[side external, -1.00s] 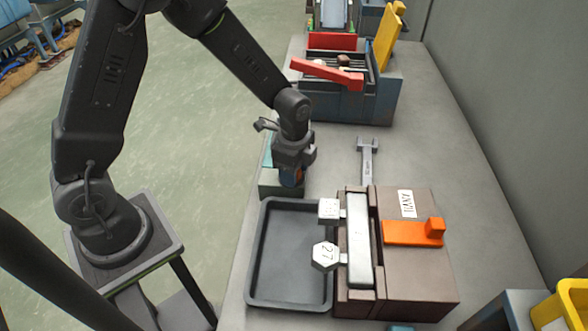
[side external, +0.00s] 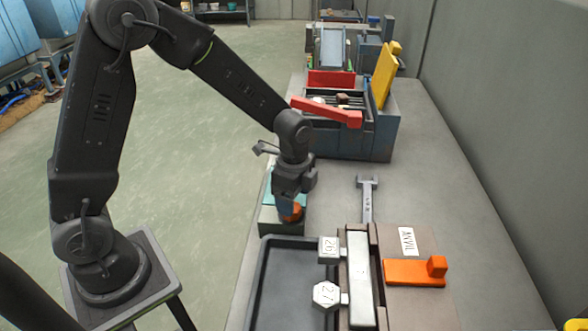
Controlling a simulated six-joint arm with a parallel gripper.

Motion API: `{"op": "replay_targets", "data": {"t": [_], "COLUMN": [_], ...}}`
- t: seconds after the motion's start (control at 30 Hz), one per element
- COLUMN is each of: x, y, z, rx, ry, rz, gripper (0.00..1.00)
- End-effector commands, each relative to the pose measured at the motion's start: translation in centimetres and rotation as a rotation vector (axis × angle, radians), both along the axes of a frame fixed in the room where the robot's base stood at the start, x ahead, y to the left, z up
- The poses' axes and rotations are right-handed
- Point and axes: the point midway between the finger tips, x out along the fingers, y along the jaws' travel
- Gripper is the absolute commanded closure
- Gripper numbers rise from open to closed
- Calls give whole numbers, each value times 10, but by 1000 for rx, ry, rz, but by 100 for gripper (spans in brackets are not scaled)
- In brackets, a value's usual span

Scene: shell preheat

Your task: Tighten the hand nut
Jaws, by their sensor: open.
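My gripper (side external: 291,205) points down above a grey-green block (side external: 281,223) at the left edge of the bench. It is open. A small orange rounded part (side external: 291,212) shows right at the fingertips, with something blue beside it. It may be the hand nut, but I cannot be sure. The fingers and wrist hide much of it, and I cannot tell whether the fingers touch it.
A dark tray (side external: 262,270) lies in front of the block. Right of it are hex pieces marked 26 (side external: 329,246) and 27 (side external: 327,292), and an orange-handled anvil block (side external: 405,242). A spanner (side external: 367,200) lies on bare bench. A grey-blue toolbox (side external: 378,142) stands behind.

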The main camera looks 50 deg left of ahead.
Motion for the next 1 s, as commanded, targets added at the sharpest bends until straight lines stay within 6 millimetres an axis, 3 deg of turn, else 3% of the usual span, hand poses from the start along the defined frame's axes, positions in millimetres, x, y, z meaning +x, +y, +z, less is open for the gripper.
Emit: {"op": "replay_targets", "data": {"t": [0.2, 0.4, 0.6, 1.0], "x": [1, 1, 0, -3], "y": [0, 0, 0, 0], "z": [52, 85, 99, 104], "rx": [-1, 0, 0, 0], "ry": [-7, -4, -1, -11], "rz": [-1, -1, -1, 19], "gripper": [28, 28, 28, 28]}}
